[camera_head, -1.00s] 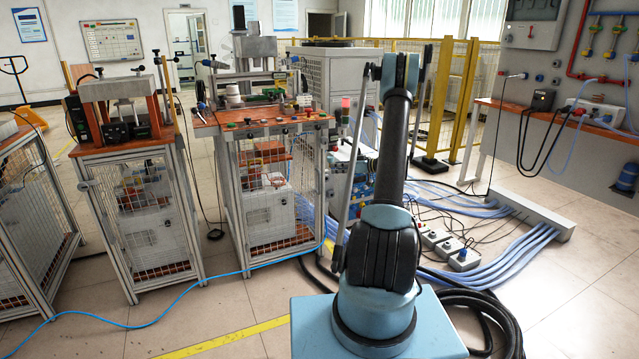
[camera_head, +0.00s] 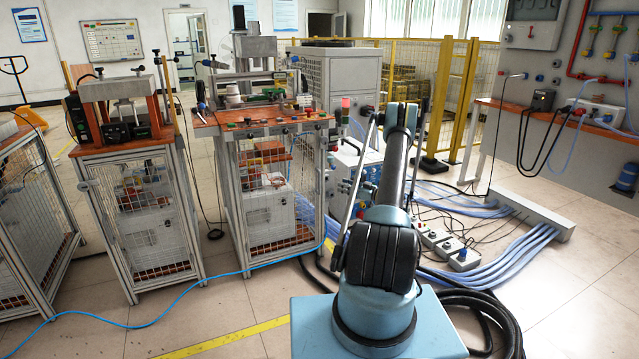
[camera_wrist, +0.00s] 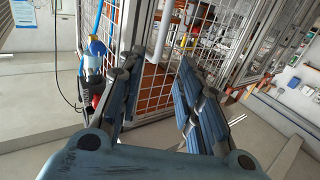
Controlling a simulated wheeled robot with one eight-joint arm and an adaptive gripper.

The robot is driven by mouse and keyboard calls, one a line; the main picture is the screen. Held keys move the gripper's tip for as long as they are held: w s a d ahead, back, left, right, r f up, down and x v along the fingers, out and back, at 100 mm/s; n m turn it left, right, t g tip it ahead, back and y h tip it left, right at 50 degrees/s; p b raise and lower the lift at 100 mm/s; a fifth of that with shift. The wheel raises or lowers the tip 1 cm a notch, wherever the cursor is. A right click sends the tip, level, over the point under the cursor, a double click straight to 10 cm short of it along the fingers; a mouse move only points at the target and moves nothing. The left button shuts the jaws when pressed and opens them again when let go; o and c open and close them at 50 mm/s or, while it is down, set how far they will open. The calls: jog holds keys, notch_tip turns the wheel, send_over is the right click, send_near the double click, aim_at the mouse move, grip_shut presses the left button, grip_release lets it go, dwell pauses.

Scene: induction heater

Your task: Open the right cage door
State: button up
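The right cage (camera_head: 270,190) is the mesh-sided stand with an aluminium frame under the middle orange workbench. Its front mesh panel looks closed in the head view. My gripper (camera_wrist: 157,68) is open and empty in the wrist view, its two blue-padded fingers apart. White mesh (camera_wrist: 190,25) and a metal frame post (camera_wrist: 128,28) lie beyond the fingertips. I cannot tell whether the fingers touch them, or which panel this is. No door handle can be made out clearly. In the head view my gripper is hidden behind my arm.
Another caged stand (camera_head: 150,220) is to the left. A blue hose (camera_head: 200,285) crosses the floor. Pale blue hoses (camera_head: 500,255) and socket boxes (camera_head: 440,243) lie to the right. A blue-and-red connector (camera_wrist: 94,55) hangs left of my gripper in the wrist view. Yellow fencing (camera_head: 463,100) stands behind.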

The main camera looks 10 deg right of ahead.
send_over(320, 192)
jog(key=shift+w+a, duration=0.1)
jog(key=shift+w, duration=0.3)
grip_shut()
